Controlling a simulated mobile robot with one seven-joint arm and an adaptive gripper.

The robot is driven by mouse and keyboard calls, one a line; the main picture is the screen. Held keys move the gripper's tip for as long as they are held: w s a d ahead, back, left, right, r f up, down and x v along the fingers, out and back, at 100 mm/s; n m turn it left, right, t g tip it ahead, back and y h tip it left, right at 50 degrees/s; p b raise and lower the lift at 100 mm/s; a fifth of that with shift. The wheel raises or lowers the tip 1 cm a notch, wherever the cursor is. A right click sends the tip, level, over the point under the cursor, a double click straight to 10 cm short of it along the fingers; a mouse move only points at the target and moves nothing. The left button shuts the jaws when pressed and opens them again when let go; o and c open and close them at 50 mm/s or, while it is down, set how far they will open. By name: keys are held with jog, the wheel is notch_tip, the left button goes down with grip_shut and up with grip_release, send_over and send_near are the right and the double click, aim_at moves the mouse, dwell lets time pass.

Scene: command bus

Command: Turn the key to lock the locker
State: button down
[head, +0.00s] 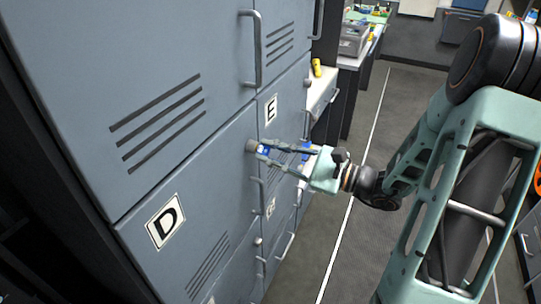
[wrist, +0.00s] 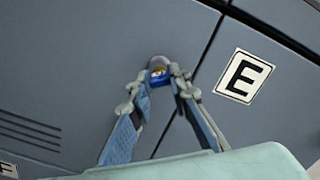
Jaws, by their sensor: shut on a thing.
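The grey-blue locker (head: 185,175) stands on the left, and its door with the D label (head: 166,220) has a round grey lock (head: 250,146) near its upper right corner. My gripper (head: 265,149) reaches this lock from the right. In the wrist view my gripper (wrist: 159,82) has its two fingertips closed around a small blue key (wrist: 158,74) with a yellowish mark. The key sits at the round lock (wrist: 157,62). The fingers hide most of the key, so its exact turn angle cannot be told.
A door with the E label (head: 271,108) is just beyond, and bar handles (head: 251,50) stick out from the doors. A counter (head: 365,45) with a grey box (head: 354,38) stands at the back.

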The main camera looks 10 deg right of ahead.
jog(key=shift+f+b, duration=0.1)
jog(key=shift+b, duration=0.2)
jog(key=shift+n+b, duration=0.7)
jog(key=shift+n, duration=0.1)
jog(key=shift+n+b, duration=1.9)
jog(key=shift+b, duration=0.35)
jog(key=shift+n+g+b, duration=0.3)
jog(key=shift+n+b, duration=0.8)
jog(key=shift+b, duration=0.1)
jog(key=shift+b, duration=0.55)
jog(key=shift+n+b, duration=1.8)
jog(key=shift+b, duration=0.4)
jog(key=shift+d, duration=0.1)
